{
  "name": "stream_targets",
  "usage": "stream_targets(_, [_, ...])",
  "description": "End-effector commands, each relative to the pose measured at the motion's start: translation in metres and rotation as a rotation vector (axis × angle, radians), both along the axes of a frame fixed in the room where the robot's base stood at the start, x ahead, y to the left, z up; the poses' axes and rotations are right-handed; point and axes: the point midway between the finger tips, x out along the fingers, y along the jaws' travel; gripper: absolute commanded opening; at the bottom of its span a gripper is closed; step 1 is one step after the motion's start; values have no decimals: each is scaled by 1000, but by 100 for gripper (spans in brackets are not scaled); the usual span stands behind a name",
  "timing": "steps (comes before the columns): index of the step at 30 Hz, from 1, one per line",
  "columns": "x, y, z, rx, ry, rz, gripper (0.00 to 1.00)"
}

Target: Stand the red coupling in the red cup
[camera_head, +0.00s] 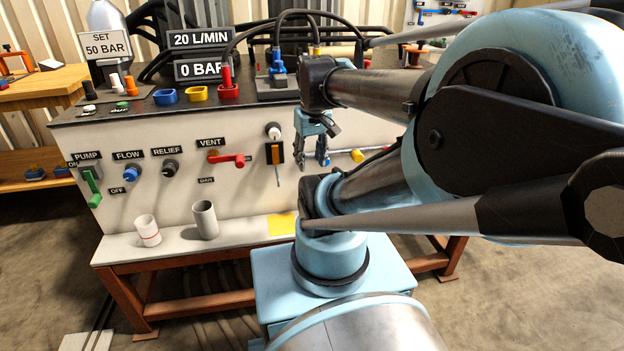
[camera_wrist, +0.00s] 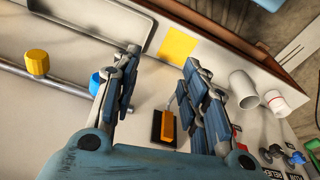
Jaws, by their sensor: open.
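The red coupling (camera_head: 227,75) is upright at the red cup (camera_head: 229,92) on top of the bench panel, with a black hose arching up from it. Its lower end appears to be inside the cup; how deep it sits is hidden. My gripper (camera_head: 314,158) is open and empty, pointing down in front of the panel face, to the right of and below the red cup. In the wrist view my gripper (camera_wrist: 160,85) shows its two blue fingers spread apart with nothing between them. The red coupling and cup are not seen in the wrist view.
Blue cup (camera_head: 165,97) and yellow cup (camera_head: 197,93) stand left of the red one. A blue coupling (camera_head: 278,62) stands to its right. The red vent lever (camera_head: 232,159) and orange switch (camera_head: 275,153) project from the panel. Two tubes (camera_head: 205,220) stand on the ledge.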

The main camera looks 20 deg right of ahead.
Motion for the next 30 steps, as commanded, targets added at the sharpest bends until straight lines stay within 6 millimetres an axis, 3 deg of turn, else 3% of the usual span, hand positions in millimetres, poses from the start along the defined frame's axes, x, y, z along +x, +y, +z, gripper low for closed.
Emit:
stream_targets(3, [-20,-6,-32,10,-12,-82,40])
stream_targets(7, [-31,3,-50,17,-18,-124,40])
stream_targets(24, [-33,1,-54,19,-20,-139,40])
stream_targets(30, [-24,1,-59,18,-8,-139,40])
